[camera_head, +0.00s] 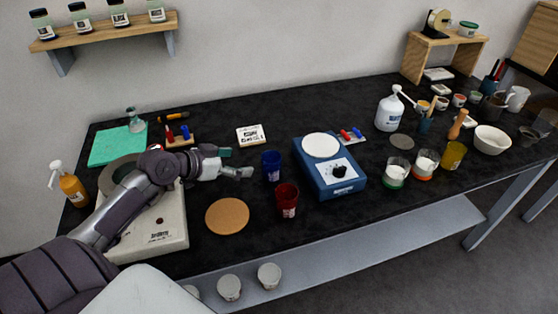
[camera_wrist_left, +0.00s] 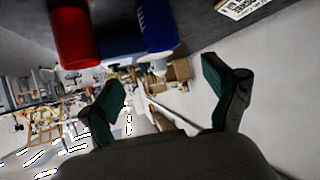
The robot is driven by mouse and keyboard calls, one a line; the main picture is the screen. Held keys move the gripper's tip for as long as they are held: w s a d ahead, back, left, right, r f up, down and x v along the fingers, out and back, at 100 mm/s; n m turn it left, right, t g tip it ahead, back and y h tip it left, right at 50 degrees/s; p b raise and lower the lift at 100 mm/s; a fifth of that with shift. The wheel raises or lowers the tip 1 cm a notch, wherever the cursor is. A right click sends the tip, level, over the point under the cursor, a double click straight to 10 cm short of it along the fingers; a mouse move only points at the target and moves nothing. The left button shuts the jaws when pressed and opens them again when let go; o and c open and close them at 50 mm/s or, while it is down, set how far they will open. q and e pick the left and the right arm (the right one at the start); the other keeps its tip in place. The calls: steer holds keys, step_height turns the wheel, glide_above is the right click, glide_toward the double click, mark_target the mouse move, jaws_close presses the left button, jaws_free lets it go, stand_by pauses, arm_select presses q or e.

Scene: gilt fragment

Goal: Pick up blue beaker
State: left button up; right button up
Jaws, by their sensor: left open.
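The blue beaker (camera_head: 271,166) stands upright on the black table, left of the blue hot plate. In the left wrist view the blue beaker (camera_wrist_left: 156,25) shows at the top, ahead of the fingers and between their directions. My left gripper (camera_head: 238,163) is open and empty, a short gap to the left of the blue beaker. Its two green-padded fingers (camera_wrist_left: 165,95) are spread wide in the left wrist view. My right gripper is in neither view.
A red beaker (camera_head: 287,199) stands close in front of the blue beaker. The blue hot plate (camera_head: 328,172) is just right of both. A cork mat (camera_head: 227,216) lies in front of my left gripper. A white label card (camera_head: 251,136) lies behind it.

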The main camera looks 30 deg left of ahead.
arm_select(q)
steer(key=p, duration=0.1)
glide_toward(278, 156)
steer(key=p+x, duration=0.2)
steer(key=x, duration=0.3)
steer(key=shift+w+d+f, duration=0.1)
steer(key=shift+w+f, duration=0.15)
steer(key=shift+f, duration=0.05)
steer(key=shift+w+f, duration=0.2)
steer(key=shift+s+r, duration=0.1)
steer(key=shift+c, duration=0.8)
steer(key=c, duration=1.4)
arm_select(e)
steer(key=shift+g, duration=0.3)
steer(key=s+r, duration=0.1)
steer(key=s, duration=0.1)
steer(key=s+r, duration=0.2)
arm_select(q)
steer(key=shift+o, duration=0.2)
steer(key=shift+r, duration=0.1)
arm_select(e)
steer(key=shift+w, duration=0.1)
